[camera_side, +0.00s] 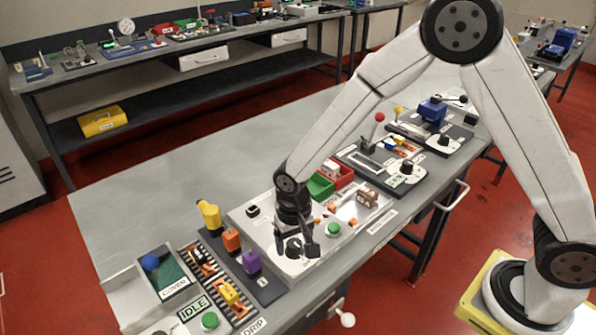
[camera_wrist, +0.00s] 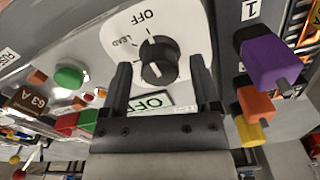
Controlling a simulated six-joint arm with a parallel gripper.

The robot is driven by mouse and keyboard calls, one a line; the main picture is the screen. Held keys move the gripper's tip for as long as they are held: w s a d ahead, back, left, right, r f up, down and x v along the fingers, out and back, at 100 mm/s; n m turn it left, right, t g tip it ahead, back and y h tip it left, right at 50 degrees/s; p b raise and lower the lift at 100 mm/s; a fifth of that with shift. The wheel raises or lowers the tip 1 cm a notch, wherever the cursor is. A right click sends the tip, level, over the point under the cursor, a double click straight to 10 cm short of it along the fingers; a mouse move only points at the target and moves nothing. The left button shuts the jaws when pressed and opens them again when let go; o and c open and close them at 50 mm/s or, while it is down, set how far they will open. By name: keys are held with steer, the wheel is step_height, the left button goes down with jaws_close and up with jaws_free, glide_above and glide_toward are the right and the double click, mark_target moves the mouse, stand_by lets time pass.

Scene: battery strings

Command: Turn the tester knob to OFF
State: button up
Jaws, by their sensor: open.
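The tester knob (camera_wrist: 155,73) is black and round on a white dial plate (camera_wrist: 177,32) with OFF and LEAD printed around it. A white mark shows on the knob, but I cannot tell for sure which label it points to. My gripper (camera_wrist: 160,66) is open, with one finger on each side of the knob in the wrist view; I cannot tell whether they touch it. In the side view my gripper (camera_side: 297,248) points down over the knob (camera_side: 293,247) at the tester's front corner.
A green button (camera_side: 333,229) and red and green bins (camera_side: 320,185) are on the same panel. Purple (camera_side: 249,262), orange (camera_side: 231,240) and yellow (camera_side: 209,213) blocks stand just left of the knob. The back left of the bench (camera_side: 180,175) is clear.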

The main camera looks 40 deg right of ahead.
mark_target(298, 241)
steer(key=shift+r, duration=1.7)
steer(key=shift+s+d+r, duration=0.15)
steer(key=shift+d+r, duration=0.15)
steer(key=shift+d, duration=0.15)
steer(key=s+d+r+n+t, duration=0.2)
steer(key=s+d+r, duration=0.3)
steer(key=s+d, duration=0.5)
steer(key=d+n, duration=0.1)
steer(key=d, duration=0.2)
steer(key=shift+s+t, duration=0.3)
